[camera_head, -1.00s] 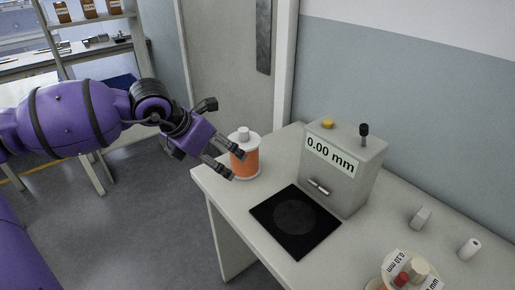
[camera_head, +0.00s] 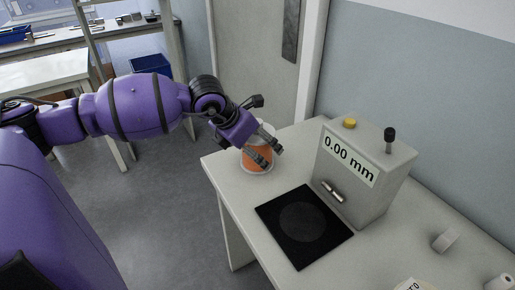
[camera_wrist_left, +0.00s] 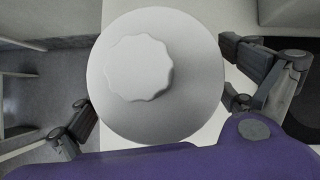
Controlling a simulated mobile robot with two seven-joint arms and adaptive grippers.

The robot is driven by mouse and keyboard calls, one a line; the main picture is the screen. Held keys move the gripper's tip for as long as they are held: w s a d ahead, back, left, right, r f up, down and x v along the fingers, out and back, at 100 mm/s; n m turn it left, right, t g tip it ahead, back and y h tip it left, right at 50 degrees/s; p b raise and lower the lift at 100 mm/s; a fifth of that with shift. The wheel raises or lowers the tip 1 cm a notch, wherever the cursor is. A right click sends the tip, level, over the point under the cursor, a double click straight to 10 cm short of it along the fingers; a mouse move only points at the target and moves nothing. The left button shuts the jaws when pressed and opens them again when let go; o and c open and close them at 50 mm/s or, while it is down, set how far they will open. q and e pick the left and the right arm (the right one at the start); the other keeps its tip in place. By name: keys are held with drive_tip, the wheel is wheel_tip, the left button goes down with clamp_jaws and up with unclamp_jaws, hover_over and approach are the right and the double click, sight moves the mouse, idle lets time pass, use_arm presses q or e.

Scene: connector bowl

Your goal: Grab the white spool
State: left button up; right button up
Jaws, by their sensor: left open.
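A spool with white flanges, a white top knob and an orange winding (camera_head: 257,159) stands upright at the near left corner of the table. My left gripper (camera_head: 268,150) is open over it and hides much of its top in the head view. In the left wrist view the spool's round white top (camera_wrist_left: 190,105) fills the middle, with the open fingers on either side. The right finger is close to the rim; I cannot tell whether either touches. My right gripper is not in view.
A grey gauge box (camera_head: 362,175) reading 0.00 mm stands right of the spool, behind a black square pad (camera_head: 303,224). A small pale block (camera_head: 446,240) and a white cylinder (camera_head: 498,283) lie at the right. The table's left edge is beside the spool.

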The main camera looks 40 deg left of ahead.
use_arm(q)
drive_tip(key=shift+w+d+f, duration=0.1)
drive_tip(key=shift+w+f, duration=0.15)
drive_tip(key=shift+f, duration=0.15)
drive_tip(key=c, duration=1.9)
drive_tip(key=shift+w+r, duration=0.1)
drive_tip(key=shift+r, duration=0.05)
drive_tip(key=shift+c, duration=1.2)
drive_tip(key=shift+r, duration=0.15)
